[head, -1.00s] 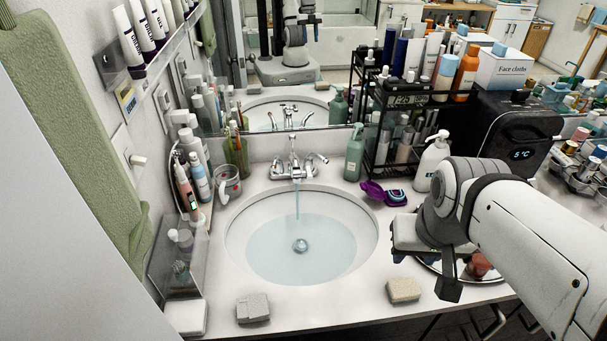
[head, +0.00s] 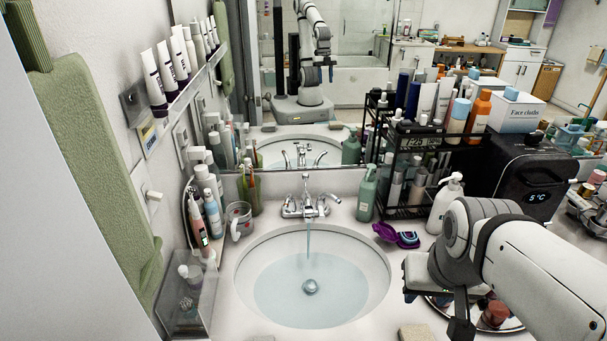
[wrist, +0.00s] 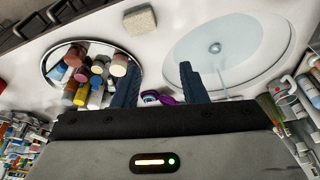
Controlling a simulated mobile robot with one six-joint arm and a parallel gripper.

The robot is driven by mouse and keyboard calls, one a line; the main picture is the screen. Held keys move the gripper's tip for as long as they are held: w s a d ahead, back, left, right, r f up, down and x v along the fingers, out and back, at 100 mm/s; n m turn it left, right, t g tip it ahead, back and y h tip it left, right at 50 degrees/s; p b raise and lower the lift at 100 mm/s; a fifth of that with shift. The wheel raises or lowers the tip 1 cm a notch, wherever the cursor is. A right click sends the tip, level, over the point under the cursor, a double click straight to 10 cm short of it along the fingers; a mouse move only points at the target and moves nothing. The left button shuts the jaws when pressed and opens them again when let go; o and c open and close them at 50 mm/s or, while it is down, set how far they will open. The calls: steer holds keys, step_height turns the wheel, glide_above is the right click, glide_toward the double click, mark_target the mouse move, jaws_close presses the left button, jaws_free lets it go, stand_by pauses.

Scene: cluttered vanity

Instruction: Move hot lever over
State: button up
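The chrome faucet (head: 306,207) stands at the back of the sink, with a lever on each side of its spout. The left lever (head: 289,202) and the right lever (head: 331,199) both angle outward; no hot or cold mark is readable. Water runs from the spout into the basin (head: 262,250). My gripper (head: 436,300) is at the right front of the sink, well apart from the faucet, pointing down. In the wrist view my gripper (wrist: 158,82) has its two dark fingers apart with nothing held between them.
A green pump bottle (head: 367,194) and a black rack (head: 412,170) stand behind. A glass mug (head: 238,219) and several bottles stand left of the faucet. A round tray (wrist: 48,62) holds small bottles.

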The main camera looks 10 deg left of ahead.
steer(key=w+a+r+p, duration=0.1)
steer(key=w+a+r, duration=0.1)
steer(key=w, duration=0.3)
steer(key=w+a+r+p, duration=0.1)
steer(key=w+a, duration=0.1)
steer(key=w, duration=0.3)
steer(key=t+y+p, duration=0.1)
steer(key=y+p, duration=0.1)
steer(key=p, duration=0.3)
glide_above(287, 201)
steer(key=s+d, duration=0.2)
steer(key=s, duration=0.2)
step_height(287, 201, down, 11)
steer(key=shift+m, duration=0.3)
steer(key=shift+w+p+x, duration=0.15)
steer(key=shift+p+x, duration=0.55)
steer(key=shift+x, duration=1.2)
steer(key=shift+w+p+x, duration=0.15)
steer(key=shift+p+x, duration=0.55)
steer(key=shift+x, duration=1.2)
steer(key=shift+a+r, duration=0.15)
steer(key=shift+c, duration=0.5)
jaws_close()
